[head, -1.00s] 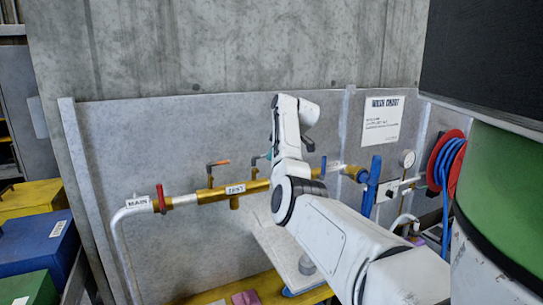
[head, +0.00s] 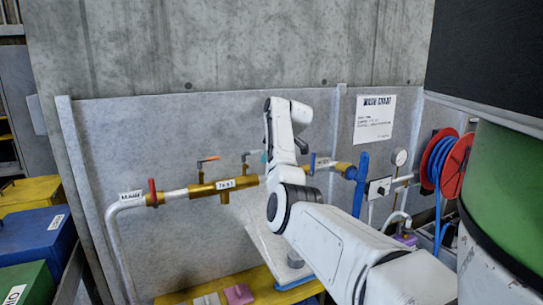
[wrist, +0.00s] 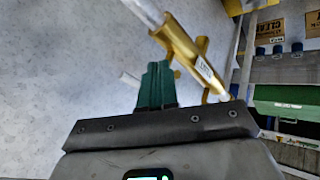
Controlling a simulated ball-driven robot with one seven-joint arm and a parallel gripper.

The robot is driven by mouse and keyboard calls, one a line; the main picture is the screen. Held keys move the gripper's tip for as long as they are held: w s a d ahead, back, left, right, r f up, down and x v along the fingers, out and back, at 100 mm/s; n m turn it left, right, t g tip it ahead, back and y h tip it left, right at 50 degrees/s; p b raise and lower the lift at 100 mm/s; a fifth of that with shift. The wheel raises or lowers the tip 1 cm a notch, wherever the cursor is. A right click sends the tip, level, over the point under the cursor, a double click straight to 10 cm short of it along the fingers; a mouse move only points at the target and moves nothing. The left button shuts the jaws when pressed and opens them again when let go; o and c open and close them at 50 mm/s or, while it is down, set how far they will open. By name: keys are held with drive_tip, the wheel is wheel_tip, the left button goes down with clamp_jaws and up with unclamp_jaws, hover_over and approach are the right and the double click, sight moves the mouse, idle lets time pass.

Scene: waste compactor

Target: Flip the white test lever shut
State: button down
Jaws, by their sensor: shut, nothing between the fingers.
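A brass pipe (head: 205,190) with a TEST label runs along the grey panel; it crosses the wrist view (wrist: 182,40) too. A small pale lever (head: 251,153) stands on a brass stem on this pipe and points right, roughly level. My gripper (head: 264,157) is mostly hidden behind my arm; its teal fingertip shows at the lever's right end. In the wrist view its green fingers (wrist: 155,85) are together and empty. A white bar (wrist: 130,80) shows just left of them, probably the lever. Whether they touch is unclear.
Blue handles (head: 360,185), a gauge (head: 400,157) and a hose reel (head: 448,163) are at right. A yellow bench (head: 262,290) lies below.

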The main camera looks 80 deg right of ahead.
drive_tip(key=s+a+r+b, duration=0.1)
drive_tip(key=s+r+b, duration=0.2)
drive_tip(key=s+r, duration=0.3)
drive_tip(key=shift+r, duration=0.9)
drive_tip(key=shift+f, duration=0.1)
